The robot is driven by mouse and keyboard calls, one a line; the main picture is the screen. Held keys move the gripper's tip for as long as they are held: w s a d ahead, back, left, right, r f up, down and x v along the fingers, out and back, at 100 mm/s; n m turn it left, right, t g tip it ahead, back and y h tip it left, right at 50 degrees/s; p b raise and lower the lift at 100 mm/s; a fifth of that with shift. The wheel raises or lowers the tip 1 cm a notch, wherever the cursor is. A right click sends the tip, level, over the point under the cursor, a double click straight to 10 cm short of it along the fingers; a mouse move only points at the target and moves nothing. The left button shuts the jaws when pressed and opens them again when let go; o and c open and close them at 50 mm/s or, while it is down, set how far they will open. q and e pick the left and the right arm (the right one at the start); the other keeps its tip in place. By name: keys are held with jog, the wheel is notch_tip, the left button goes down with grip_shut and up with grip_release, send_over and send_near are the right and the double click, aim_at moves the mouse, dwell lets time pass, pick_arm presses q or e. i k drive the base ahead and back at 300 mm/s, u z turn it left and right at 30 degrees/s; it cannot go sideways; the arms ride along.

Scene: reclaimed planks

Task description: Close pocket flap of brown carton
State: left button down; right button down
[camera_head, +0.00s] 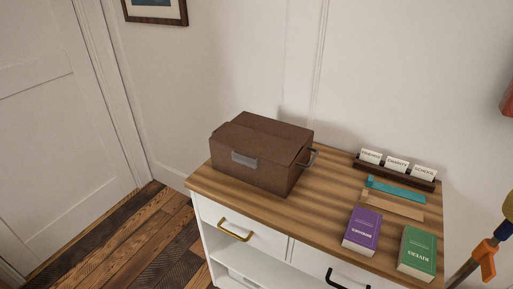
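A brown carton (262,150), box-shaped with a dark leather-like surface, stands upright on the wooden top of a white cabinet. A grey metal plate or clasp (244,159) is on its front face, and a dark handle (310,159) sticks out at its right end. Its top looks covered, with a seam or fold line near the front and left edges. I cannot make out a separate pocket flap or tell how it lies. The carton's back and far left side are hidden. Neither of my grippers shows in the head view.
The cabinet top (331,214) is bare before the carton. To its right are a dark card holder (394,170), a teal strip (396,191), a tan strip (392,206), a purple book (362,231) and a green book (417,252). An orange object (485,257) shows at the right edge.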

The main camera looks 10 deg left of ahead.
aim_at(280, 151)
jog(key=z, duration=0.05)
jog(key=k, duration=0.4)
jog(key=u, duration=1)
jog(key=i, duration=0.95)
jog(key=z, duration=0.5)
